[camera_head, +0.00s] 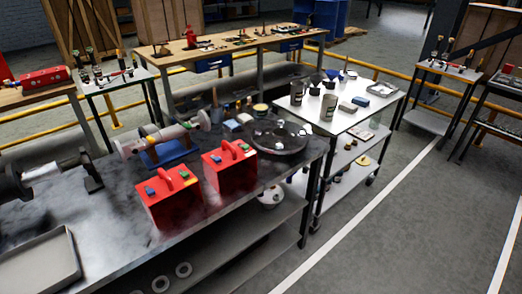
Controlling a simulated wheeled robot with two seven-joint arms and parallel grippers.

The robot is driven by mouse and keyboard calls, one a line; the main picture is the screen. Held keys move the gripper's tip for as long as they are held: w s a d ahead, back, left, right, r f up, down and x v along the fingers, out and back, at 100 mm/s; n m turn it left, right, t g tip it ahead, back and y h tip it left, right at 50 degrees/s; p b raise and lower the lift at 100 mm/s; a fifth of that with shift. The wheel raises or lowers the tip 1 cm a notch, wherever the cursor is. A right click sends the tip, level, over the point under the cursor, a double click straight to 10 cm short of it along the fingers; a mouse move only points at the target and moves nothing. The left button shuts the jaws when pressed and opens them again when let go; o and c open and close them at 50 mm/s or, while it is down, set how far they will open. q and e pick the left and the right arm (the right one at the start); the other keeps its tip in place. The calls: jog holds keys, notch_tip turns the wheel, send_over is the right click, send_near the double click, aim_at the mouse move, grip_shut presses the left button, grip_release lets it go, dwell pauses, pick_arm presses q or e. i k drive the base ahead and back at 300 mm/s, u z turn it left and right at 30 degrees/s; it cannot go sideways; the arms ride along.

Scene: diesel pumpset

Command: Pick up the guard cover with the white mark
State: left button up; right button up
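Two red box-shaped covers, each with a red loop handle on top, stand upright on the dark workbench (120,235). The left red cover (168,207) is nearer to me; the right red cover (231,176) stands behind and to its right, with a narrow gap between them. Both carry small blue and green or yellow pieces on top. I cannot make out a clear white mark on either, so I cannot tell which one has it. Neither of my grippers shows, and nothing touches the covers.
A grey tray (40,262) lies at the bench's front left. A dark machine with a pale shaft (42,172) and a shaft assembly on a blue stand (168,138) are behind. A round dark tray (279,140) is right of the covers. A white-topped cart (340,122) stands beyond.

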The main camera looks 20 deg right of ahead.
aim_at(230, 161)
jog(key=z, duration=0.1)
jog(key=i, duration=0.9)
jog(key=u, duration=0.55)
